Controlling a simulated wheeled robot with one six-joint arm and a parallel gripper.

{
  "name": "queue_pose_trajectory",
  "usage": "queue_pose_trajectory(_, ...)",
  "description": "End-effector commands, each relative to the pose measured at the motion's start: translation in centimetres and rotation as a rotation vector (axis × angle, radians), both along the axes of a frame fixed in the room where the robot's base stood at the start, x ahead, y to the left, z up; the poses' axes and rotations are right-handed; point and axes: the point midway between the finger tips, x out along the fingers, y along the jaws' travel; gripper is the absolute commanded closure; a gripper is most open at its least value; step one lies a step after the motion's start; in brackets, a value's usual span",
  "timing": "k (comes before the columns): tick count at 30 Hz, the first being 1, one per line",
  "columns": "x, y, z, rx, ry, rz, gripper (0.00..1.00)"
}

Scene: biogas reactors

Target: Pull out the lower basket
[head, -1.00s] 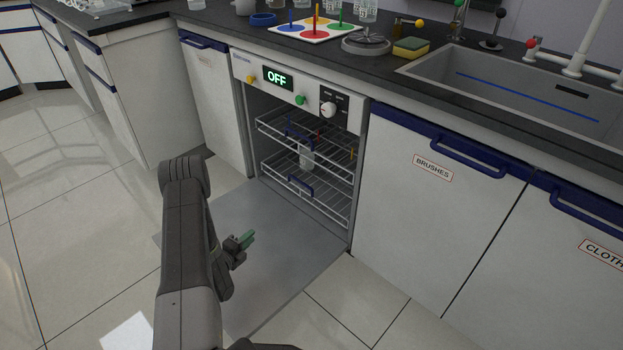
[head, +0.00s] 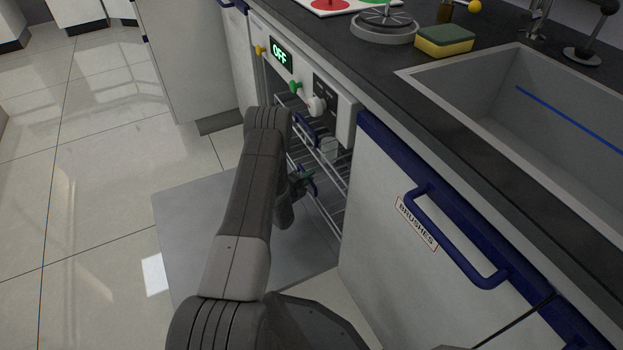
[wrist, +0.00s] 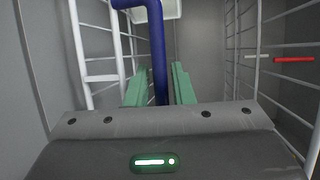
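The lower basket (head: 331,212), a wire rack, sits inside the open washer, partly hidden by my arm. Its blue handle (wrist: 158,60) is in the middle of the wrist view, between the two green fingers of my gripper (wrist: 159,88). Narrow gaps show between the fingers and the bar, so my gripper looks open around it. White wires at the left of the wrist view (wrist: 92,50) carry the handle. In the head view my gripper (head: 306,180) is at the basket's front, small and partly hidden.
The upper basket (head: 325,150) with its own blue handle (head: 306,130) is just above. The washer door (head: 185,215) lies folded down under my arm. The BRUSHES cabinet (head: 400,240) closes off the right side. Open floor (head: 85,190) lies to the left.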

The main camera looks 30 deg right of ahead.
Motion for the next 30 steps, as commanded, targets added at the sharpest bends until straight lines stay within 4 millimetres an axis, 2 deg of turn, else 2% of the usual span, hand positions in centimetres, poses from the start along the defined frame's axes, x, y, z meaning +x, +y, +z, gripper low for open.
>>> queue_pose_trajectory(6,0.5,-1.6,-0.3,0.000,0.000,0.000,0.78)
queue_pose_trajectory(14,0.5,-1.7,-0.3,0.000,0.000,0.001,0.78)
queue_pose_trajectory(15,0.5,-1.7,-0.3,0.000,0.000,0.000,0.80)
queue_pose_trajectory(18,0.5,-1.7,-0.3,0.000,0.000,0.000,1.00)
queue_pose_trajectory(26,0.5,-1.6,-0.3,0.001,0.000,0.000,1.00)
queue_pose_trajectory(30,0.6,-0.8,-0.3,0.002,0.001,0.001,1.00)
